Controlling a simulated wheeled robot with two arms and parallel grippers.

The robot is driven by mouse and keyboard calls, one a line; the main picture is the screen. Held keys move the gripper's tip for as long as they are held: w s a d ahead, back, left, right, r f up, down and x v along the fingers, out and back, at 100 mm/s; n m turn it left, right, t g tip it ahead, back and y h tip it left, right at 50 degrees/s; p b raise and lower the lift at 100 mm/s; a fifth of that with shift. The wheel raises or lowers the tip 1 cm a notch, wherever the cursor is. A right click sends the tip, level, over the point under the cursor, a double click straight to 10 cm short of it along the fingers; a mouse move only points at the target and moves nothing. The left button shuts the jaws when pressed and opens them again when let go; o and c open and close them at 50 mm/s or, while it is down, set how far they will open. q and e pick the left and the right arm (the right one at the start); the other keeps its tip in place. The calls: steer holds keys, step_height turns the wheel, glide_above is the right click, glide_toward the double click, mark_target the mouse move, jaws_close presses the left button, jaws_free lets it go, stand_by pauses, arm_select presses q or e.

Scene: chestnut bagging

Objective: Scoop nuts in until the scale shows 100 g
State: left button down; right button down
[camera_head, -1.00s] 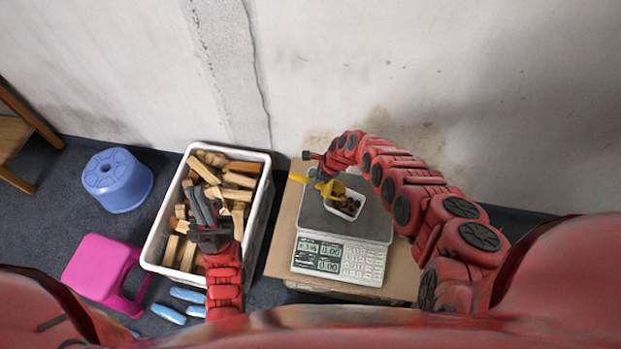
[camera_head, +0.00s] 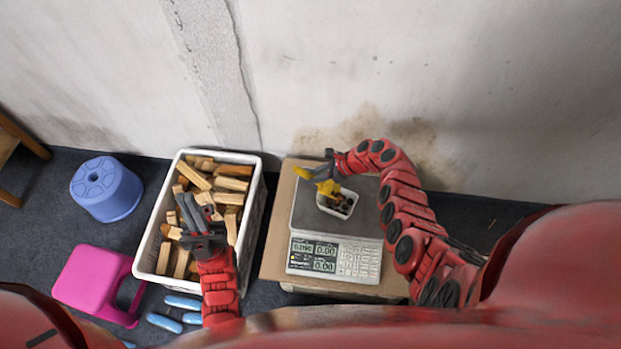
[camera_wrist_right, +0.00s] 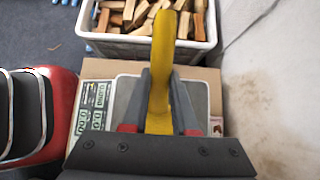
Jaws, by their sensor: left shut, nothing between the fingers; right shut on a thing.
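A yellow scoop (camera_head: 329,187) is held by my right gripper (camera_head: 326,166), over the scale's pan. In the right wrist view my right gripper (camera_wrist_right: 160,98) is shut on the scoop's handle (camera_wrist_right: 163,50). A small white container (camera_head: 349,204) with some brown nuts (camera_head: 341,208) stands on the scale (camera_head: 361,221), partly hidden by the scoop. One display line of the scale appears as 0.190, the others as 0.00; the digits are small. My left gripper (camera_head: 196,215) is shut and empty over the crate.
A white crate (camera_head: 146,247) of wooden blocks stands left of the scale. The scale rests on a cardboard surface (camera_head: 275,258). A blue stool (camera_head: 105,188), pink stool (camera_head: 92,279) and blue objects (camera_head: 165,322) are on the floor at left. A wall is behind.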

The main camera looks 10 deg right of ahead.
mark_target(306, 179)
steer(key=shift+s+d+r+t+y+b, duration=0.2)
steer(key=shift+d+y+b, duration=0.3)
steer(key=shift+b, duration=0.25)
steer(key=shift+s+d+r+t+y+b, duration=0.1)
steer(key=shift+d+r+y+b, duration=0.05)
steer(key=shift+d+y+b, duration=0.45)
steer(key=shift+a+r, duration=0.15)
steer(key=shift+a, duration=0.05)
steer(key=shift+w+a+h+p, duration=0.15)
steer(key=shift+a+h+p, duration=0.15)
steer(key=shift+a+p, duration=0.2)
steer(key=a+f+p, duration=0.1)
steer(key=a+f+h+p, duration=0.1)
steer(key=shift+w+a, duration=0.35)
steer(key=shift+w, duration=0.05)
steer(key=shift+a+f+h+p, duration=0.25)
steer(key=shift+h+p, duration=0.05)
steer(key=shift+h, duration=0.3)
steer(key=shift+w+a+f+g+h, duration=0.2)
steer(key=shift+f+g+h, duration=0.1)
steer(key=shift+f+g, duration=0.15)
steer(key=shift+w+a+r+g+h+b, duration=0.1)
steer(key=shift+a+g+h+b, duration=0.3)
steer(key=shift+h+b, duration=1.3)
steer(key=shift+w+a+f+g+h+b, duration=0.25)
steer(key=shift+a+b, duration=0.4)
steer(key=shift+b, duration=2.35)
steer(key=shift+a+r+g+h+b, duration=0.4)
steer(key=shift+h+b, duration=0.65)
steer(key=shift+b, duration=1.3)
